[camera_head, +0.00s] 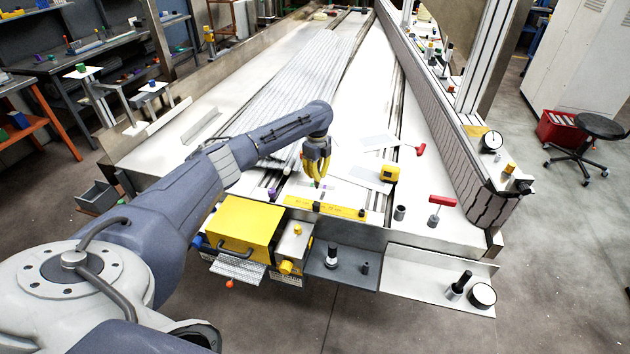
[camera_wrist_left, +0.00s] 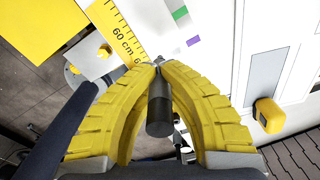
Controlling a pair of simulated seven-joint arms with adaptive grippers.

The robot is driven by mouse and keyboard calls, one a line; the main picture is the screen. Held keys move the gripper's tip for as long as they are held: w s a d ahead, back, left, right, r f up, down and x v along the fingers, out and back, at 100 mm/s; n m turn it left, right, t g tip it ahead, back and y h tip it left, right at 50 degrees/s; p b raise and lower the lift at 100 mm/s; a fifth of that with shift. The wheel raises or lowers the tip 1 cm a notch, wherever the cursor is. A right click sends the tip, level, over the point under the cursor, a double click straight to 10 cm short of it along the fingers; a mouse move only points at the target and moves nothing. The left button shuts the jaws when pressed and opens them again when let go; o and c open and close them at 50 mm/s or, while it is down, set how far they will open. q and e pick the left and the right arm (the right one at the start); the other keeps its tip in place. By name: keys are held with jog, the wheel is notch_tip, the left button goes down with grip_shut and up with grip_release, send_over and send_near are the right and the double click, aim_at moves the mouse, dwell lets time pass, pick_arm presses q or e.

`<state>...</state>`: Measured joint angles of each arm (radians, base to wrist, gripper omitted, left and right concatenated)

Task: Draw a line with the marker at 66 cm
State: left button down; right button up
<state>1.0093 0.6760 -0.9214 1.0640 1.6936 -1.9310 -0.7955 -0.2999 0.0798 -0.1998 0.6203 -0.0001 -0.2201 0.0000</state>
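My left gripper (camera_head: 317,180) has yellow fingers and is above the table's front edge, by the yellow ruler (camera_head: 322,208). In the left wrist view, the gripper (camera_wrist_left: 158,66) is shut on a black marker (camera_wrist_left: 160,112). The marker's tip points at the white surface beside the ruler (camera_wrist_left: 121,30). The tip appears near the ruler's edge, a little past the printed "60 cm"; whether it touches is unclear. A finger partly hides the scale after 60. A green mark (camera_wrist_left: 180,13) and a purple mark (camera_wrist_left: 193,41) are on the white surface. My right gripper is not in view.
A yellow box (camera_head: 240,228) is at the front left. A red-handled tool (camera_head: 440,202) and a grey cup (camera_head: 400,212) stand right of the ruler. The white table between is mostly clear.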

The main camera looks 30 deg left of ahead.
pick_arm(q)
jog(key=shift+r, duration=1.95)
